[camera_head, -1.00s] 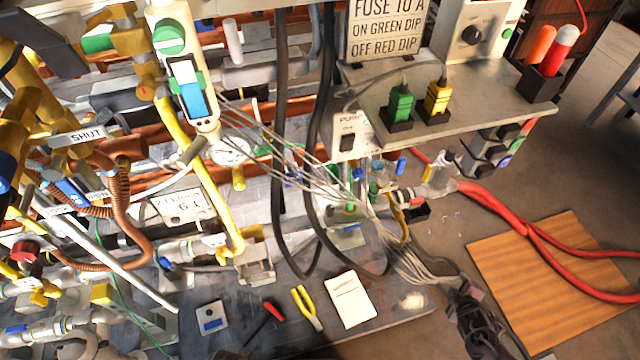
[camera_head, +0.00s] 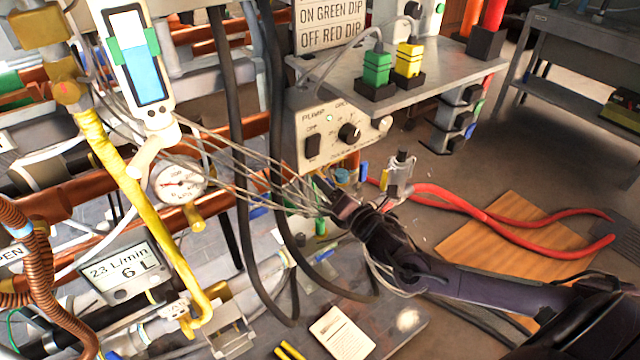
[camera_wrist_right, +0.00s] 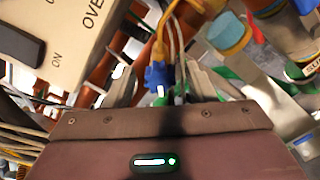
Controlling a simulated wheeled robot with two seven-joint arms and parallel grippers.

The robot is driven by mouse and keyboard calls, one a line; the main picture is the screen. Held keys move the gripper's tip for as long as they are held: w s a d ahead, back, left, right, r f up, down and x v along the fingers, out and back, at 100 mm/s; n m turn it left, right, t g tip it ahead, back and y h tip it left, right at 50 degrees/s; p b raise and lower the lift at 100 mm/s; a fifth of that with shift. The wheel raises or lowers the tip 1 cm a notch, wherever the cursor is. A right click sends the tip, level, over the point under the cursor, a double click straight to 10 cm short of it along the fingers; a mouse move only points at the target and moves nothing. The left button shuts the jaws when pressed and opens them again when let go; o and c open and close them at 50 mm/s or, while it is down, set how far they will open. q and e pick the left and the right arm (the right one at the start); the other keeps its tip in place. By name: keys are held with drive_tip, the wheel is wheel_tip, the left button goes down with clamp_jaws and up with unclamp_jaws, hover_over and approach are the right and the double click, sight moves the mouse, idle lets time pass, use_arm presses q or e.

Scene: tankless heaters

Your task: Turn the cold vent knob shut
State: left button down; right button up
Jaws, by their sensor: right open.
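My right gripper (camera_head: 328,190) is open in the head view, just below the pump box, among grey and white wires. In the right wrist view the two fingers of this gripper (camera_wrist_right: 161,85) are apart. A small blue part (camera_wrist_right: 157,76) and a yellow cable show between or behind them; I cannot tell whether they touch. A blue-topped cylinder (camera_wrist_right: 229,33) stands to the right of the fingers. No readable label identifies the cold vent knob, so I cannot tell which part it is. My left gripper is not in view.
The pump box (camera_head: 318,142) with a black switch and dial hangs close above the gripper. Thin wires cross from the white controller (camera_head: 138,65). A pressure gauge (camera_head: 180,183) and yellow pipe are left.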

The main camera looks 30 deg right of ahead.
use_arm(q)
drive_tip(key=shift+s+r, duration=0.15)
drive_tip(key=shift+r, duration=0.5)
use_arm(e)
drive_tip(key=shift+w+a, duration=0.2)
drive_tip(key=shift+w, duration=1.2)
drive_tip(key=c, duration=1)
